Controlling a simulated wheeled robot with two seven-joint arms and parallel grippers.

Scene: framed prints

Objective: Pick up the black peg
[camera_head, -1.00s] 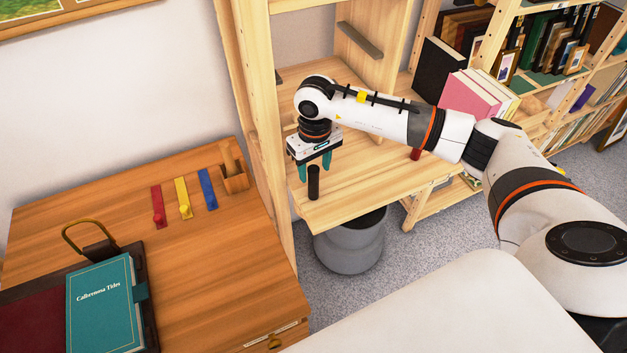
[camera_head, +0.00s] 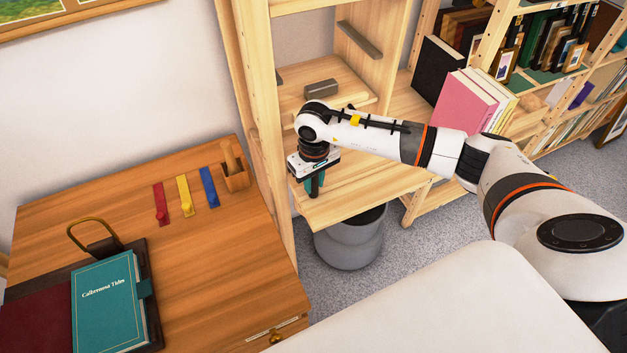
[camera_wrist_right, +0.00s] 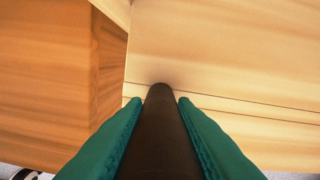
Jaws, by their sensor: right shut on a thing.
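The black peg (camera_wrist_right: 160,135) shows dark brown-black in the right wrist view, running lengthwise between two teal fingers. My right gripper (camera_head: 314,186) is shut on it, one finger on each side, over the front left part of the wooden shelf board (camera_head: 350,200). In the head view the fingers hide most of the peg. I cannot tell whether its lower end touches the board. My left gripper is not in view.
A shelf post (camera_head: 268,130) stands close left of my right gripper. A grey-brown block (camera_head: 321,88) lies behind my wrist. Pink books (camera_head: 466,103) stand to the right. A desk (camera_head: 215,270) with a teal book (camera_head: 108,300) is at left; a grey bin (camera_head: 350,240) stands below.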

